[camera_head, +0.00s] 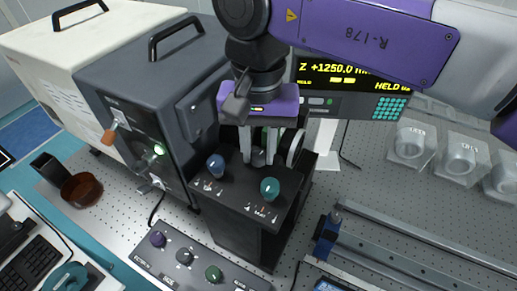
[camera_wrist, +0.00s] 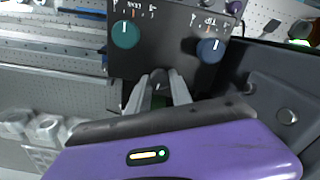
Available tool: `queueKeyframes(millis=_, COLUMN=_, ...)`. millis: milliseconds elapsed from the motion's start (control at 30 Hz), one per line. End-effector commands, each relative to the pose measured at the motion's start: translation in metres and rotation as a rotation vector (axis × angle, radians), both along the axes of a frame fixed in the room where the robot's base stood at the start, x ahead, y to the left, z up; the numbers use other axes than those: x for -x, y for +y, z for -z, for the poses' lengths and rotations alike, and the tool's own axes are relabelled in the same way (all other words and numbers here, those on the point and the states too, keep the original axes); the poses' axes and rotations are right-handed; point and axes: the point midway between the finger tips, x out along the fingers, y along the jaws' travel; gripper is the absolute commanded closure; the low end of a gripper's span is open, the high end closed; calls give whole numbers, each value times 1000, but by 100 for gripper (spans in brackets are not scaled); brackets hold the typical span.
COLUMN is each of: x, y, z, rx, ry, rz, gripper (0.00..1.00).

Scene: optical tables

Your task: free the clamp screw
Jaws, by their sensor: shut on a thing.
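My gripper (camera_head: 258,158) points down at the back of a black box (camera_head: 238,226), behind its two top knobs. In the wrist view, my fingers (camera_wrist: 161,88) are closed around a small dark knob (camera_wrist: 160,77), which appears to be the clamp screw. The fingers hide most of it, so its turn cannot be read. The box's blue knob (camera_head: 215,166) and teal knob (camera_head: 270,188) stand clear of my fingers; the blue knob (camera_wrist: 210,48) and teal knob (camera_wrist: 126,34) also show in the wrist view.
A grey instrument case (camera_head: 150,95) with a lit green button stands close left of my gripper. A display (camera_head: 345,78) reading "Z +1250.0" and "HELD" is behind. A panel with several knobs (camera_head: 190,258) lies in front. Metal rails (camera_head: 400,250) lie right; perforated tabletop (camera_head: 370,185) is free between.

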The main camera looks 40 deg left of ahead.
Motion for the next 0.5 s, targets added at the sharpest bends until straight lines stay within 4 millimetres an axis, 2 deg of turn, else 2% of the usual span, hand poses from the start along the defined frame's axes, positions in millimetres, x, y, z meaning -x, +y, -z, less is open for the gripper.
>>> queueKeyframes(millis=500, x=-1, y=0, z=0, rx=-2, ry=-2, rz=483, gripper=100)
